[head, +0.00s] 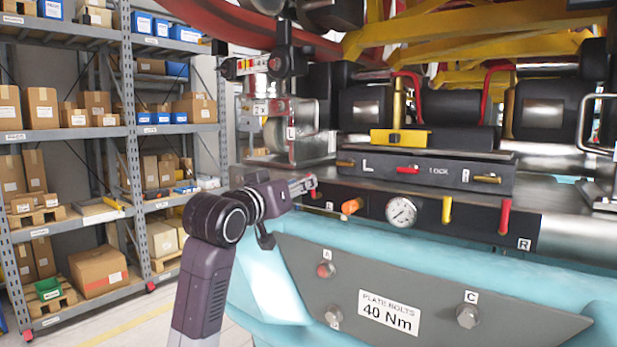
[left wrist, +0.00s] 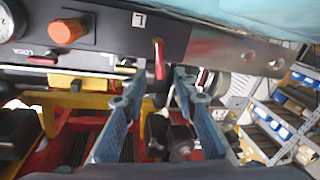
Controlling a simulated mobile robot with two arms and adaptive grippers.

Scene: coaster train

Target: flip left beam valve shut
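The left beam valve is a small red lever (left wrist: 159,60) on the dark beam near an L label, seen upside down in the left wrist view. In the head view the lever (head: 312,182) shows just past my left gripper and appears to stand upright. My left gripper (left wrist: 160,74) is open, with one finger on each side of the lever's handle. I cannot tell whether either finger touches it. In the head view the gripper (head: 304,184) is side-on at the beam's left end and partly hides the lever's surroundings. My right gripper is out of view.
Right along the beam are an orange knob (head: 351,206), a gauge (head: 401,212), a yellow lever (head: 446,209) and another red lever (head: 505,217) by an R label. A lock bar (head: 425,171) sits above. A grey bolted plate (head: 440,300) is below. Shelves stand left.

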